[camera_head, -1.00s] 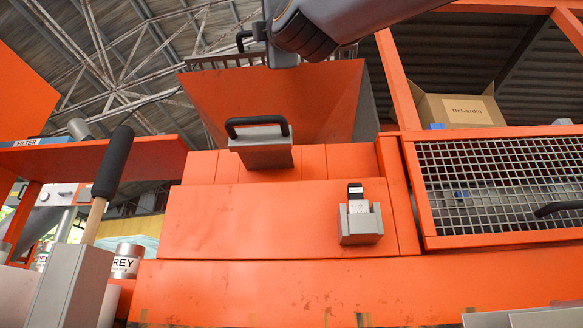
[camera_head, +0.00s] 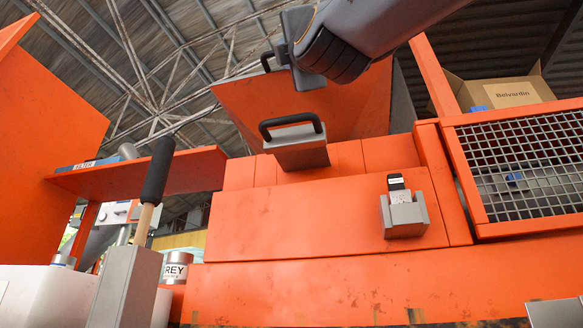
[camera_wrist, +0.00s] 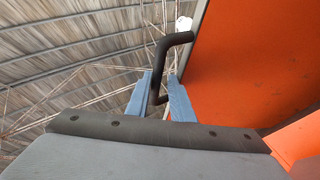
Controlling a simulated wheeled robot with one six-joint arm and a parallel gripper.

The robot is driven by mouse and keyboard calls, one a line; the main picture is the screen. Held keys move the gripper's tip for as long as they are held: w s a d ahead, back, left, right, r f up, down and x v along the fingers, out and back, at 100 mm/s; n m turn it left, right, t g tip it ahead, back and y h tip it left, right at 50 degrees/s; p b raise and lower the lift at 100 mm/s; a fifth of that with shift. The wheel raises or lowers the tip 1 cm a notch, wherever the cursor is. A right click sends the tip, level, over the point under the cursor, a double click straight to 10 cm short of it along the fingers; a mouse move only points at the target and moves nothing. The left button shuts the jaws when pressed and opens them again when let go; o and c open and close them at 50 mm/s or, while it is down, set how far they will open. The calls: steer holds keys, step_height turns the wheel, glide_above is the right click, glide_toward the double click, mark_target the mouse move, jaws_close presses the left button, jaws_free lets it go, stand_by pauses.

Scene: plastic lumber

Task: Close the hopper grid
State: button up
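The orange hopper (camera_head: 300,105) stands in the middle of the head view, with a black handle and grey bracket on its front. A second black handle (camera_head: 266,60) shows at the hopper's top edge, partly hidden by my arm's end. In the wrist view a bent black handle (camera_wrist: 178,40) rises beside an orange panel (camera_wrist: 250,65). My gripper (camera_wrist: 160,76) has its two blue-grey fingers apart, with the handle's lower bend between them. A gap shows beside the handle, so I see no firm hold. The grid's bars cannot be made out now.
An orange shelf (camera_head: 150,172) and a black-gripped lever (camera_head: 156,172) stand at left. A mesh guard (camera_head: 520,165) and a cardboard box (camera_head: 508,92) are at right. A small grey holder (camera_head: 404,215) sits on the orange front. Roof trusses are overhead.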

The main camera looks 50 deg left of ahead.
steer(key=shift+f, duration=0.1)
stand_by(0.3)
steer(key=p+v, duration=0.1)
steer(key=v, duration=0.6)
steer(key=shift+s+d+p, duration=0.2)
steer(key=shift+d+p, duration=0.1)
steer(key=shift+d, duration=0.05)
steer(key=shift+f, duration=0.1)
